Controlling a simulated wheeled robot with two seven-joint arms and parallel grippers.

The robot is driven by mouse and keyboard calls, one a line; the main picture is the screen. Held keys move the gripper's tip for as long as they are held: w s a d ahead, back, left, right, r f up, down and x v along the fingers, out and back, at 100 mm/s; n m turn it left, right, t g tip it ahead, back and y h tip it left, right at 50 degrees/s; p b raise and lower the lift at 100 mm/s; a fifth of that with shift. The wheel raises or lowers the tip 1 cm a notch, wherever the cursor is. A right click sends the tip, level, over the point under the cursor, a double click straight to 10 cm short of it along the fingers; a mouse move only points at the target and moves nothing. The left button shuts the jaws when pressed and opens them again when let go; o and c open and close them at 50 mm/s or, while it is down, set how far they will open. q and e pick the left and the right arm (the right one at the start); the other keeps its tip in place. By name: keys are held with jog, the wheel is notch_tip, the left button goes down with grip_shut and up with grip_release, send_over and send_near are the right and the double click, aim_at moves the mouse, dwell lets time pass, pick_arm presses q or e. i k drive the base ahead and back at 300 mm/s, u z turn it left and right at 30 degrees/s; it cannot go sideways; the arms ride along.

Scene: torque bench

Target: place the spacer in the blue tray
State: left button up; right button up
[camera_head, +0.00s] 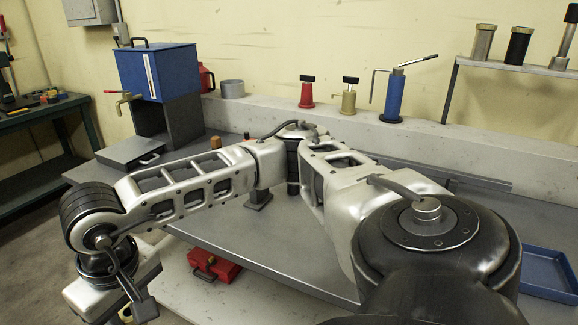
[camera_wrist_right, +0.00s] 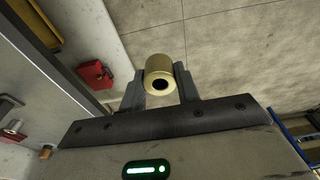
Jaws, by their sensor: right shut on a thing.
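The spacer (camera_wrist_right: 158,64) is a short gold cylinder with a dark hole in its end. In the right wrist view it sits between the two fingers of my right gripper (camera_wrist_right: 160,84), which is shut on it. In the head view my right arm reaches across the bench to the lower left, and the gripper body hides nearly all of the spacer. The blue tray (camera_head: 550,272) is at the right edge of the head view, partly cut off, far from the gripper. Its visible floor is bare. My left gripper is not in view.
The grey bench top (camera_head: 290,243) lies under my arm. A red toolbox (camera_head: 213,264) is below its front edge. A blue cabinet (camera_head: 157,72) stands at the back left. Red, brass and blue jacks (camera_head: 394,95) stand on the back ledge. Floor lies beneath the gripper.

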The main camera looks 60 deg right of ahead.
aim_at(526, 271)
jog(key=k, duration=0.45)
jog(key=z, duration=2.6)
jog(key=i, duration=0.5)
jog(key=u, duration=0.05)
